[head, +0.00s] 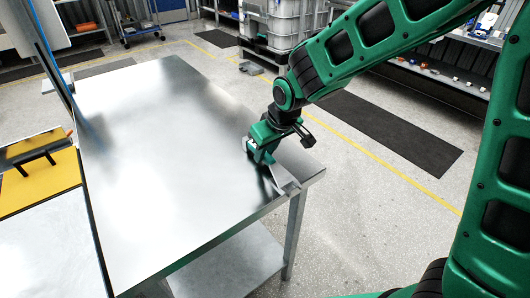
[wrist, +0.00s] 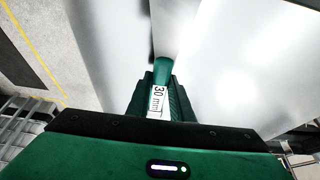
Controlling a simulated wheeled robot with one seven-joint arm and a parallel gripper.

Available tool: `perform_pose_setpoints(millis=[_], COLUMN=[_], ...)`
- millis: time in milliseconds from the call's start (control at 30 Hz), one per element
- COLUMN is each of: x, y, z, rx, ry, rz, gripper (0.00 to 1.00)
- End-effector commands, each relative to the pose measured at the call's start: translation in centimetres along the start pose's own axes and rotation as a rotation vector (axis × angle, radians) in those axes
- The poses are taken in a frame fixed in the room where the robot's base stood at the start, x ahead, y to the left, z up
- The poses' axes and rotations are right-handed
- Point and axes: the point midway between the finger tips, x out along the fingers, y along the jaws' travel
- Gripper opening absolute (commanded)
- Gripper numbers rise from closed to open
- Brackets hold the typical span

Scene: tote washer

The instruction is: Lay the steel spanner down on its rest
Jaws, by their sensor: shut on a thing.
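My gripper (head: 264,158) is low over the steel table (head: 160,130), close to its right front corner. In the wrist view its two dark green fingers (wrist: 158,103) are shut on a narrow piece with a white "30 mm" label and a green end, which I take to be the spanner (wrist: 158,97). A grey metal piece (head: 285,180) shows just beyond the fingers at the table's corner edge. I cannot tell whether it is the spanner's end or part of the rest. No separate rest shows clearly. Contact with the tabletop cannot be made out.
The rest of the tabletop is bare and reflective. A yellow panel with a black handle (head: 40,165) lies at the left. A caged white tank (head: 283,22) stands behind, and shelves (head: 440,75) with small items stand at the right. A dark mat (head: 390,130) lies on the floor.

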Motion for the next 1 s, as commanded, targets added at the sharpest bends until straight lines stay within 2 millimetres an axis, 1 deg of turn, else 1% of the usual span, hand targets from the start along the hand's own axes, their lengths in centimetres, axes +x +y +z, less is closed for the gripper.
perform_pose_setpoints(millis=[67,100,167,200,467,567,633,767,1000], x=[0.1,0.1,0.1,0.1,0.1,-0.3,-0.9,-2.8,-7.3], y=[0.0,0.0,0.0,0.0,-0.1,-0.1,-0.1,-0.1,-0.2], z=[0.1,0.2,0.2,0.2,0.1,0.0,0.0,-0.1,-0.1], rx=[0.0,0.0,0.0,0.0,-0.001,-0.001,-0.001,-0.001,-0.002], ry=[-0.003,-0.004,-0.005,-0.005,-0.003,-0.001,0.0,0.002,0.001], rz=[0.0,0.0,0.0,0.0,0.0,-0.001,-0.001,0.0,-0.001], gripper=[0.0,0.22,0.37,0.39,0.39,0.39,0.39,0.39,0.39])
